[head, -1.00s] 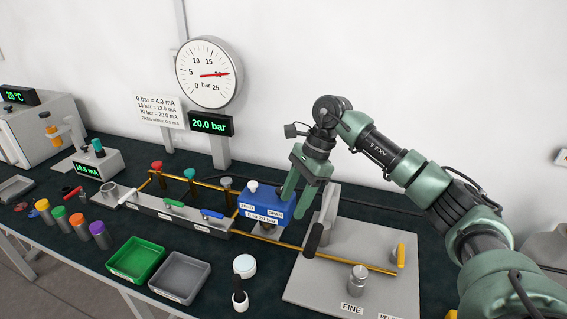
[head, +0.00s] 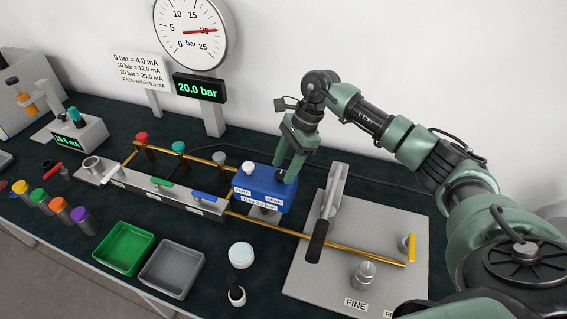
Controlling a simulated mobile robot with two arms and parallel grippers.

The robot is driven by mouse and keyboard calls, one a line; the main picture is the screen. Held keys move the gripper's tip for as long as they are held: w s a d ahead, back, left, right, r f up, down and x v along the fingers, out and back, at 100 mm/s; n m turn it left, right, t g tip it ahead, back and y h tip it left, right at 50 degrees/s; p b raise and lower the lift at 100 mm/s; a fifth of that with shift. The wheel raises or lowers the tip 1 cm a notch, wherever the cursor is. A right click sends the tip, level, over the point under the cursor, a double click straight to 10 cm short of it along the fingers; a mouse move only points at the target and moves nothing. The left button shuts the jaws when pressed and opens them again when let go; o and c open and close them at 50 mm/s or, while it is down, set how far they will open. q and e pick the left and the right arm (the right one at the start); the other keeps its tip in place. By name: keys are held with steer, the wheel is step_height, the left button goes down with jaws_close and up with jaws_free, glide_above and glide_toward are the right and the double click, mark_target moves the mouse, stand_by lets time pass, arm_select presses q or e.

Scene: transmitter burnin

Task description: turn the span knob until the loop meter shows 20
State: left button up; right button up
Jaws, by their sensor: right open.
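The blue transmitter (head: 262,190) stands in the middle of the bench, labelled ZERO and SPAN on top, with "0 to 20 bar" on its front. A white knob (head: 248,168) stands at its ZERO side. My right gripper (head: 287,172) is open and points down at the SPAN side; its fingers reach the top of the box. The span knob is mostly hidden by the fingers, and I cannot tell whether they touch it. The loop meter (head: 75,142) stands at the left; its green digits are too small to read surely. My left gripper is not in view.
The pressure display (head: 199,88) reads 20.0 bar below a round dial (head: 191,32). A manifold (head: 150,190) with coloured handles lies left of the transmitter. Green (head: 124,248) and grey (head: 171,268) trays lie in front. A grey pump plate (head: 390,230) with a black-gripped lever is at right.

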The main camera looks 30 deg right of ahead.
steer(key=shift+w+a+f, duration=0.1)
steer(key=shift+f, duration=0.45)
jaws_close()
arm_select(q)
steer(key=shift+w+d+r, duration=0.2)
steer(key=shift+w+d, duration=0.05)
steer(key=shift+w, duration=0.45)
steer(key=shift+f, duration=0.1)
arm_select(e)
steer(key=shift+f+m+t+b, duration=0.15)
steer(key=shift+m+t+b, duration=0.45)
steer(key=shift+m+b, duration=0.8)
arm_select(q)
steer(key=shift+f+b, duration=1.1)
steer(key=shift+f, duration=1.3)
arm_select(e)
steer(key=shift+s+a+r+m+t+h, duration=0.15)
steer(key=shift+m+t+h, duration=0.15)
steer(key=shift+m, duration=0.75)
steer(key=shift+s+r+m+t+h, duration=0.15)
steer(key=shift+m+t, duration=0.25)
steer(key=shift+m, duration=0.65)
steer(key=shift+f, duration=0.1)
